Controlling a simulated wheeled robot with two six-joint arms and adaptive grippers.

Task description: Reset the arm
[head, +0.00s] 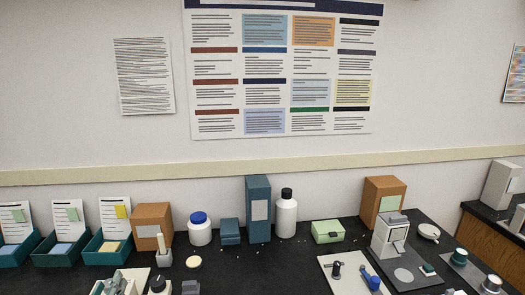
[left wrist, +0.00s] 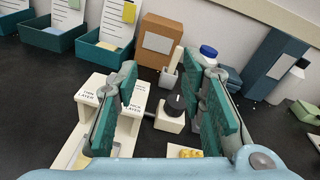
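My left gripper (left wrist: 160,68) fills the front of the left wrist view. Its two green-padded fingers stand wide apart with nothing held between them. Beyond and below the gap is a white block with a black knob (left wrist: 172,108), apart from the pads as far as I can tell. The left finger partly hides a white labelled stand (left wrist: 98,88). My right gripper is in neither view.
Teal card trays (head: 60,255) line the back left. Brown boxes (head: 152,215), a blue-lidded jar (head: 199,235), a tall blue box (head: 258,210) and a white bottle (head: 286,218) stand along the wall. A white mat with a blue tool (head: 371,279) lies right. The black counter between is partly clear.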

